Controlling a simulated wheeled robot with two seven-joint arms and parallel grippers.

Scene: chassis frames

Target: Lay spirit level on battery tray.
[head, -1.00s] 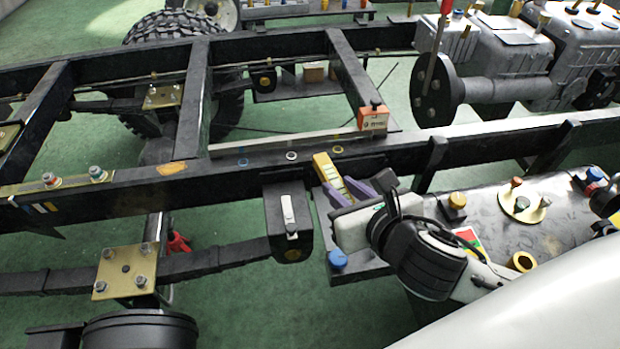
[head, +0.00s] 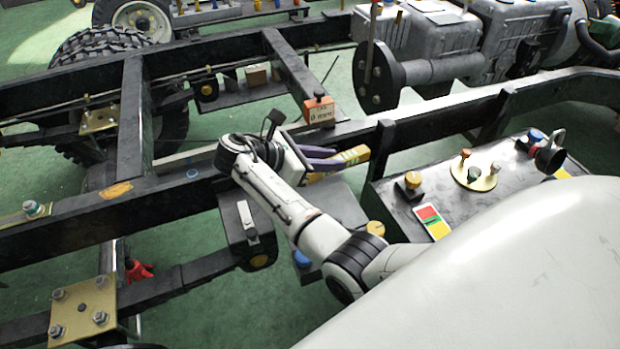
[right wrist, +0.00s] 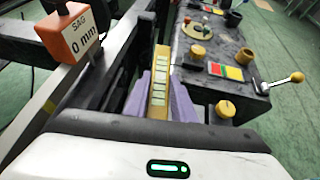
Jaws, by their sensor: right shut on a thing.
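The spirit level is a yellow bar with pale, green-tinted marks (head: 354,155). My right gripper (head: 322,160) has purple fingers and is shut on it, coming from the left in the head view. In the right wrist view the level (right wrist: 159,85) stands lengthwise between the two fingers (right wrist: 160,100). What I take for the battery tray (head: 340,205) is a dark plate beside the chassis rail, with a blue and a yellow knob at its corners. My arm hides part of it. The level appears over its rail-side edge; I cannot tell whether they touch. My left gripper is not in view.
An orange block marked "0 mm" (head: 319,112) sits on the rail, close to the level. A dark tank (head: 405,215) with knobs and a coloured card is right of the tray. A black box with a pale latch (head: 248,222) is left of it.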

